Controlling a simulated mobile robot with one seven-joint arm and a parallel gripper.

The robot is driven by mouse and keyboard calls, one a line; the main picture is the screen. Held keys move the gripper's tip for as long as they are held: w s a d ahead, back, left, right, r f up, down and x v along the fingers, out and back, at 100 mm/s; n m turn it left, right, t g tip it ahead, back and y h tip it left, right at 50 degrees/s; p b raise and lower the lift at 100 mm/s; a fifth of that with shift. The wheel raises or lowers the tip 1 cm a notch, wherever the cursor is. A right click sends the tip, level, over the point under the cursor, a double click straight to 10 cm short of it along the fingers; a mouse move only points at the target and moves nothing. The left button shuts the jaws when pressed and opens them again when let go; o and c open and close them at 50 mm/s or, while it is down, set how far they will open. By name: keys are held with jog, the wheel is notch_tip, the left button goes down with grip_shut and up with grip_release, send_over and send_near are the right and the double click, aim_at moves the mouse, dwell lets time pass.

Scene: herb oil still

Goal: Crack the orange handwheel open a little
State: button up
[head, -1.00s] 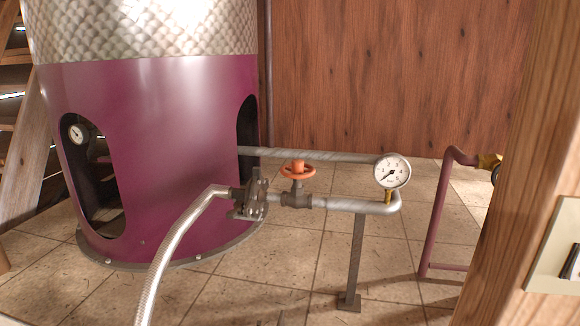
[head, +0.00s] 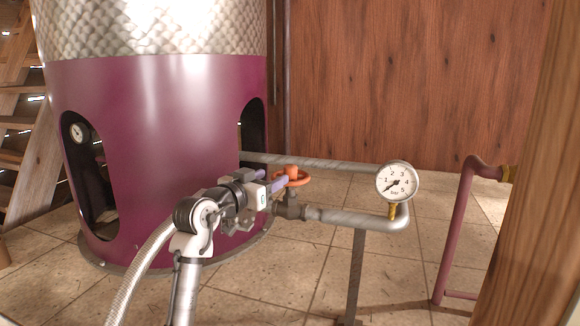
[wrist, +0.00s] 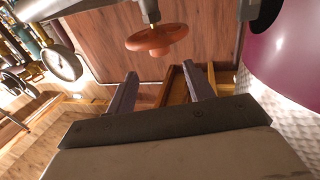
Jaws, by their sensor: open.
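The orange handwheel (head: 301,181) sits on top of a dark valve body (head: 291,207) in the grey pipe, beside the purple still. In the wrist view the handwheel (wrist: 157,40) shows at the top centre, beyond the fingertips, with its stem going up in the picture. My gripper (head: 274,177) is open, its two purple fingers pointing at the wheel from the left. In the wrist view my gripper (wrist: 160,69) has nothing between its fingers. The wheel's left part is partly behind the fingers in the head view; I cannot tell whether they touch it.
A round pressure gauge (head: 397,181) stands on the pipe to the right. The purple still (head: 160,150) rises close on the left. A silver hose (head: 135,275) runs at lower left. A wooden post (head: 535,170) and a maroon pipe (head: 455,225) stand at right.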

aim_at(287, 169)
jog(key=p+x, duration=0.2)
jog(key=x, duration=0.7)
jog(key=shift+w+d, duration=0.2)
jog(key=shift+w, duration=0.1)
jog(key=shift+c, duration=0.2)
jog(key=c, duration=0.9)
